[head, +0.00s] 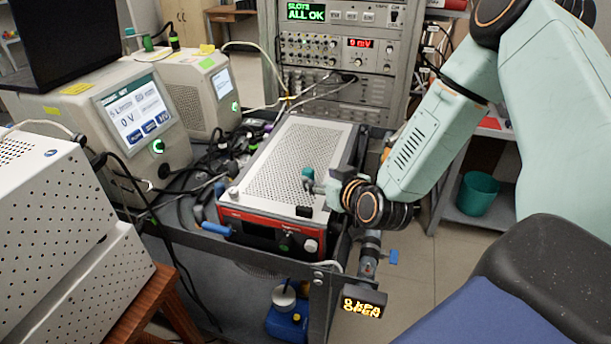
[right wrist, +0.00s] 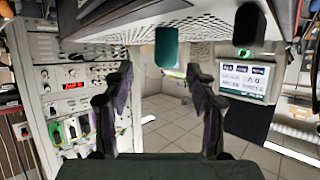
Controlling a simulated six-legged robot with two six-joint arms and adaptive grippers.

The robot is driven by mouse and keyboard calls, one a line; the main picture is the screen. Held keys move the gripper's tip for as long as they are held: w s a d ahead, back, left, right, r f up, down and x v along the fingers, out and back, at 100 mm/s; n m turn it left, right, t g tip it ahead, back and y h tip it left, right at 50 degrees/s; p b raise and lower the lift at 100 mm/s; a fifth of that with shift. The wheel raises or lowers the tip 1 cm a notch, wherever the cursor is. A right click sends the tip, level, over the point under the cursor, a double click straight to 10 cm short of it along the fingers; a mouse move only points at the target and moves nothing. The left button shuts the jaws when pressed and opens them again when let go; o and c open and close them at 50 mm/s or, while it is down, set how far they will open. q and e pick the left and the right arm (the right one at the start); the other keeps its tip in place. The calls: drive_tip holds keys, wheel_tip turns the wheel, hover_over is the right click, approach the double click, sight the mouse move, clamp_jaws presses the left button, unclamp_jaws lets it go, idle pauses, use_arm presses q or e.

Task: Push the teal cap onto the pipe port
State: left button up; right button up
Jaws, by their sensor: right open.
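The teal cap (head: 307,174) stands on the perforated top of the red-fronted instrument (head: 300,150). It also shows in the right wrist view (right wrist: 166,47), where the picture is upside down and the cap hangs from the perforated surface. My right gripper (head: 320,186) is close beside the cap, with its fingers spread. In the right wrist view its two fingers (right wrist: 160,72) are apart, and the cap lies in line with the gap between them, not gripped. A metal pipe (head: 370,248) stands at the cart's right front corner; I cannot make out its port opening clearly. My left gripper is not in view.
Cables (head: 205,160) crowd the left of the instrument. A rack (head: 345,60) stands behind.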

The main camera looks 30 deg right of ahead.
sight(308, 176)
drive_tip(key=shift+w+a+f, duration=0.1)
drive_tip(key=shift+w+f, duration=0.15)
drive_tip(key=shift+w, duration=0.2)
drive_tip(key=x, duration=0.2)
drive_tip(key=b+x, duration=0.1)
drive_tip(key=x, duration=0.1)
drive_tip(key=shift+w+a+f, duration=0.2)
drive_tip(key=shift+a+f, duration=0.05)
drive_tip(key=shift+f, duration=0.25)
drive_tip(key=shift+w, duration=0.3)
drive_tip(key=shift+c, duration=0.2)
